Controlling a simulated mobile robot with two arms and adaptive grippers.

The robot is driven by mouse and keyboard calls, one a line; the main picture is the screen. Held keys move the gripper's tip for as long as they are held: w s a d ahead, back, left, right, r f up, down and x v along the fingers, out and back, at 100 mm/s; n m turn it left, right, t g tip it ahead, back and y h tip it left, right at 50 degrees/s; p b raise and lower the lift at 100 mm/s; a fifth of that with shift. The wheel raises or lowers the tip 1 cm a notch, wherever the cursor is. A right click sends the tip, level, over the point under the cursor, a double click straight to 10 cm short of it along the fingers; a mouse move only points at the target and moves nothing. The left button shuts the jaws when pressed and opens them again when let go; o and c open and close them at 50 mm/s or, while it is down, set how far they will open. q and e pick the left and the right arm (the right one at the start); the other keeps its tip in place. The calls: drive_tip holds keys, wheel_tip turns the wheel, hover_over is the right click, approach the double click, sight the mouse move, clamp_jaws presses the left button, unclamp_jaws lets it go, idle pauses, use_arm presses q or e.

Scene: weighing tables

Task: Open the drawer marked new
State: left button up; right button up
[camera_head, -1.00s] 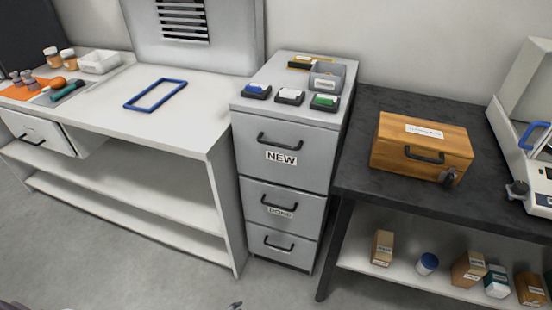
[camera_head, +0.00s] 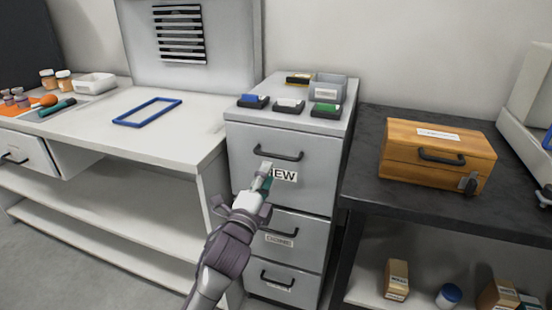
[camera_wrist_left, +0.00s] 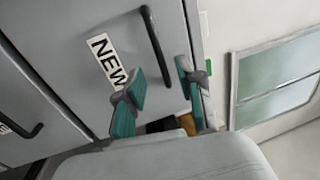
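The drawer marked NEW (camera_head: 318,165) is the top drawer of a grey cabinet and is closed flush. Its dark bar handle (camera_head: 278,155) is above the white label, which my gripper partly covers in the head view. My left gripper (camera_head: 265,178) is in front of this drawer, just below the handle. In the left wrist view its two green-tipped fingers (camera_wrist_left: 162,92) are spread apart with nothing between the tips. There the handle (camera_wrist_left: 156,45) lies ahead, roughly in line with the gap, and the NEW label (camera_wrist_left: 106,60) is left of it. My right gripper is out of view.
Two more closed drawers with handles (camera_head: 278,236) are below. Small coloured pads and a grey bin (camera_head: 328,88) stand on the cabinet top. A white table (camera_head: 190,140) is on the left; a dark table with a wooden box (camera_head: 437,152) is on the right.

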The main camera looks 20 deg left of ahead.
sight(276, 157)
use_arm(q)
drive_tip(key=shift+w+d+r, duration=0.1)
drive_tip(key=shift+w+r, duration=0.15)
drive_tip(key=shift+w, duration=1)
drive_tip(key=shift+w+a+r, duration=0.1)
drive_tip(key=shift+w+r, duration=0.1)
drive_tip(key=shift+w, duration=1.05)
drive_tip(key=shift+w+d+r, duration=0.1)
drive_tip(key=shift+w+r, duration=0.15)
drive_tip(key=shift+w, duration=1)
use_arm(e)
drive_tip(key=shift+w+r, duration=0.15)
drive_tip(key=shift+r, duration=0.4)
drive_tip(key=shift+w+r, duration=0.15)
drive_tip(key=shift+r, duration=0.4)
use_arm(q)
clamp_jaws()
